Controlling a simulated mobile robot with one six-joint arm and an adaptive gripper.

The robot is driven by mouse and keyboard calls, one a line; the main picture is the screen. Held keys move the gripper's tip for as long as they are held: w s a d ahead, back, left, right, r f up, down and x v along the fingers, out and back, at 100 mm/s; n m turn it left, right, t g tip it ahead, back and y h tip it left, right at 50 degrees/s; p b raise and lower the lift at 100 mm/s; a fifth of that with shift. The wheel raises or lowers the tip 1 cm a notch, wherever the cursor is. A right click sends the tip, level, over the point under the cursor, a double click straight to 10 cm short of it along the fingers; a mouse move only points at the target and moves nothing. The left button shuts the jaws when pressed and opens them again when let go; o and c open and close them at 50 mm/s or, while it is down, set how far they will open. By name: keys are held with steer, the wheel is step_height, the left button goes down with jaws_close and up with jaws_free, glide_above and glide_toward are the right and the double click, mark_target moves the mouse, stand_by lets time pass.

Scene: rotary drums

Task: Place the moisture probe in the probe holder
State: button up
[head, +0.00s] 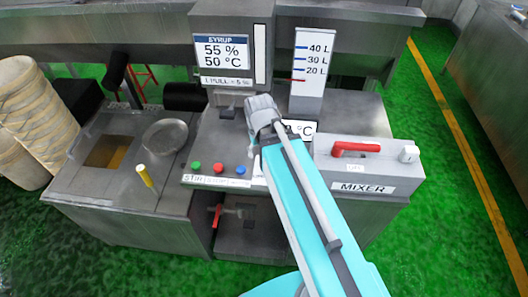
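I cannot pick out a probe holder for certain. My arm reaches up from the bottom, over the middle machine, with its grey wrist end in front of the syrup display stand. My gripper's fingers do not show, so I cannot see whether they hold anything.
The left counter (118,190) has a square opening with brown contents and a round metal dish (165,136). Colored buttons (218,168) line the middle panel. The mixer box (366,172) with a red lever is at right. Tan stacked containers (30,115) stand far left.

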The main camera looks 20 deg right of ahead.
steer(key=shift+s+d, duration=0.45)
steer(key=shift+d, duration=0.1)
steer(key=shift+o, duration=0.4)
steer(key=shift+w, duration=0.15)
